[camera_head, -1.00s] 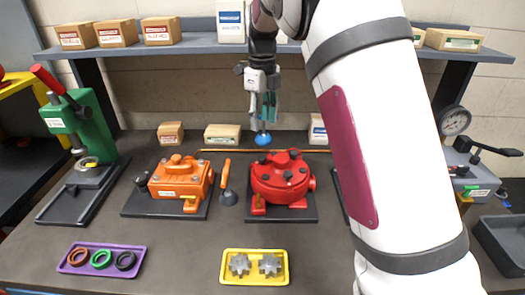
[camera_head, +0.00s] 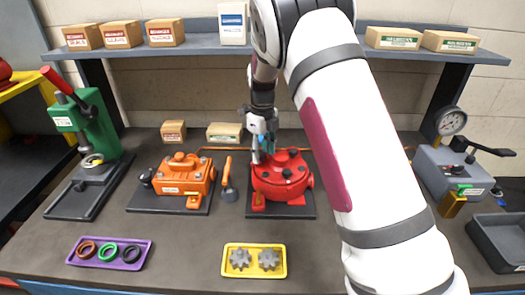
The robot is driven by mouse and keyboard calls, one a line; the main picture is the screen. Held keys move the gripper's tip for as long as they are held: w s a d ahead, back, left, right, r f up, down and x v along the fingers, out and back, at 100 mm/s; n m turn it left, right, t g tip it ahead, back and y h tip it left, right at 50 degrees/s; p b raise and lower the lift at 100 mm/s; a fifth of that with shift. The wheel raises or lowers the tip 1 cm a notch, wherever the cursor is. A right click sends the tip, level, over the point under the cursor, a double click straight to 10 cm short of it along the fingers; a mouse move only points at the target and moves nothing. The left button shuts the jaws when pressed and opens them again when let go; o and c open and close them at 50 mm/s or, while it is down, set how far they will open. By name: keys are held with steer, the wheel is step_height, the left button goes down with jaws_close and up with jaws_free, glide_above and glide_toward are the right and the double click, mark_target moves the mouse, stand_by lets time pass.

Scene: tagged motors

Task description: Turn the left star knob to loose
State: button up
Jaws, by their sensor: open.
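The red round motor housing (camera_head: 283,188) stands on a dark base plate (camera_head: 303,212) at the middle of the bench. Dark knobs show on its top, one at the back right (camera_head: 293,153) and one nearer the front (camera_head: 287,173). The knob area at its back left is largely hidden by my gripper, and I cannot make out a star shape or its turned position. My gripper (camera_head: 262,158) points down over the housing's back left and is open. I cannot tell whether its fingers touch a knob.
An orange motor (camera_head: 183,178) and an orange-handled tool (camera_head: 228,172) stand to the left. A yellow tray (camera_head: 227,272) with grey gears and a purple tray (camera_head: 73,258) with rings lie in front. A green press (camera_head: 95,125) is far left. A gauge unit (camera_head: 450,170) is right.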

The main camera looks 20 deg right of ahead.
steer(key=shift+c, duration=0.6)
jaws_close()
